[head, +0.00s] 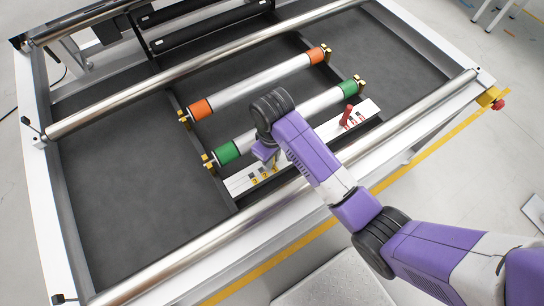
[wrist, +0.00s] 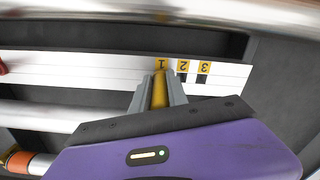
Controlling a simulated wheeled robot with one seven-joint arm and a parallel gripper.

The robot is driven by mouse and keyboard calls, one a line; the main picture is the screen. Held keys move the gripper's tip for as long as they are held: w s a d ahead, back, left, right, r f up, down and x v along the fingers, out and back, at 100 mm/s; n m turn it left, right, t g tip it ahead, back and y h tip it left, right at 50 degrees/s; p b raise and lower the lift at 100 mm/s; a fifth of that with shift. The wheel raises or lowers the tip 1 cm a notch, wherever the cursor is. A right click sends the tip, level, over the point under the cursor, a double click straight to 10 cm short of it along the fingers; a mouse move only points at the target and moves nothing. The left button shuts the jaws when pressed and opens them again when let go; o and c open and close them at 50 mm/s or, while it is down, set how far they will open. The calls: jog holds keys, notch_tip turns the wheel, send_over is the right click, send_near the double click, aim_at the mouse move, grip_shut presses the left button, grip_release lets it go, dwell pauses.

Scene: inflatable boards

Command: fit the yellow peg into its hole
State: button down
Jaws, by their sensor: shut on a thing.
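The yellow peg (wrist: 159,92) is held between the two grey fingers of my gripper (wrist: 161,84), seen in the wrist view. Its far end lies just below the yellow label "1" (wrist: 161,63) on the white board (wrist: 105,68). The place under that label is hidden by the peg and fingers, and I cannot tell whether the peg is in a hole. Dark openings show under labels "2" (wrist: 183,66) and "3" (wrist: 204,68). In the head view my gripper (head: 266,158) is over the left part of the white board (head: 237,184), and the peg is not clear.
A red peg-like handle (head: 347,115) stands on the board's right part. A roller with green ends (head: 310,106) lies just behind the board, and one with orange ends (head: 255,82) farther back. A long metal rail (head: 225,232) runs in front.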

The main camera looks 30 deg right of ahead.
jog(key=shift+f, duration=0.25)
jog(key=c, duration=1.2)
grip_release()
notch_tip(320, 180, up, 8)
jog(key=shift+f+p, duration=0.1)
jog(key=shift+p, duration=0.2)
